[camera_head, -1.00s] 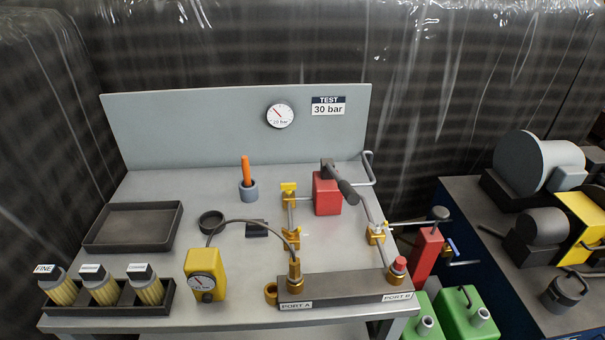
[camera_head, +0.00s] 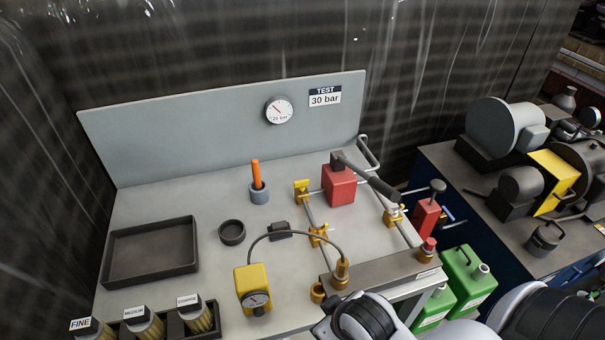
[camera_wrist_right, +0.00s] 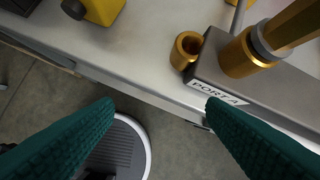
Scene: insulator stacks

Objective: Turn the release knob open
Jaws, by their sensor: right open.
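No knob is labelled as the release knob. A red pump block (camera_head: 339,185) with a dark lever (camera_head: 372,181) stands on the bench's right half. A red body (camera_head: 426,219) with a dark round-topped knob (camera_head: 438,186) stands further right. A red-capped brass fitting (camera_head: 428,246) sits on the port block's right end. My right gripper (camera_wrist_right: 158,105) is open and empty, beyond the bench's front edge near the PORT A label (camera_wrist_right: 228,93). In the head view only my right arm (camera_head: 365,318) shows, low at the front. My left gripper is not in view.
A yellow gauge unit (camera_head: 253,288) is hosed to a brass fitting (camera_head: 342,272). A loose brass ring (camera_wrist_right: 187,48) lies by the port block (camera_wrist_right: 265,85). An empty dark tray (camera_head: 151,277) and filters (camera_head: 146,321) are left. Green cans (camera_head: 465,270) stand right of the bench.

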